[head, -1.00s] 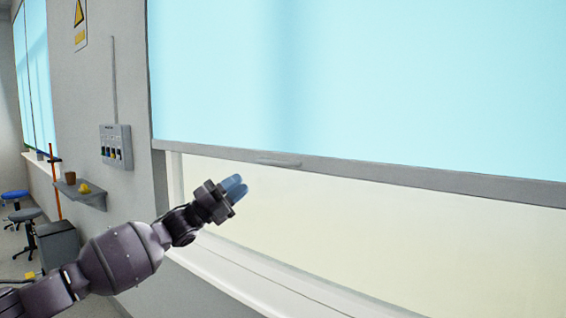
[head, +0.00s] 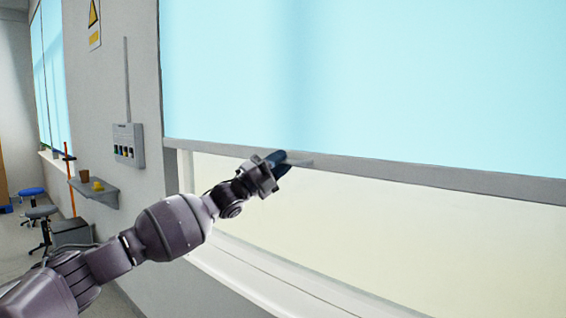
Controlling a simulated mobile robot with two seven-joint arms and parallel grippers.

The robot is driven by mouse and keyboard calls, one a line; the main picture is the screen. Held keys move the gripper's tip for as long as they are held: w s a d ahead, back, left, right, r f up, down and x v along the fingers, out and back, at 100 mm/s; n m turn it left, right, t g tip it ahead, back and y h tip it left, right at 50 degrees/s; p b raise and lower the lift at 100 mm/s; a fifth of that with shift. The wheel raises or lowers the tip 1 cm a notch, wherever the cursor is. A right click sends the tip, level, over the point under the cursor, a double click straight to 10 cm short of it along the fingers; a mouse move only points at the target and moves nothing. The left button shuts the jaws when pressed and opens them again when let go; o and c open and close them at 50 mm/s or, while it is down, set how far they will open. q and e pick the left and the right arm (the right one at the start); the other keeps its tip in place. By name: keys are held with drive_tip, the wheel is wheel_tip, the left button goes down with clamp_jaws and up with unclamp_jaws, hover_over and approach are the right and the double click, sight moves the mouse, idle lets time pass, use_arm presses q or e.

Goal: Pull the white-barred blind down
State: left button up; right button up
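A light-blue blind (head: 400,80) covers the upper part of the large window. A pale grey bar (head: 430,179) runs along its lower edge, with a small handle (head: 302,163) on it. Below the bar, the window is uncovered. My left gripper (head: 283,160) is at the left end of the handle, its two dark fingers pointing up and right and hiding that end. A narrow gap seems to show between the fingers, but I cannot tell whether they are closed on the handle. My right gripper is out of view.
A switch box (head: 129,145) is on the wall left of the window. A small shelf (head: 97,192) with a brown cup (head: 84,176) is below it. A white sill (head: 250,280) runs under the window. Stools stand at the far left.

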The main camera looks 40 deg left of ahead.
use_arm(q)
drive_tip(key=shift+w+d+r, duration=0.15)
drive_tip(key=shift+w+r, duration=0.05)
drive_tip(key=shift+w, duration=0.1)
clamp_jaws()
wheel_tip(320, 180, down, 30)
drive_tip(key=b, duration=0.6)
drive_tip(key=shift+r+b, duration=0.2)
drive_tip(key=shift+b, duration=0.2)
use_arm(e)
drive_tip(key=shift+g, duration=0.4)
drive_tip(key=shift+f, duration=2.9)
use_arm(q)
drive_tip(key=shift+f, duration=0.1)
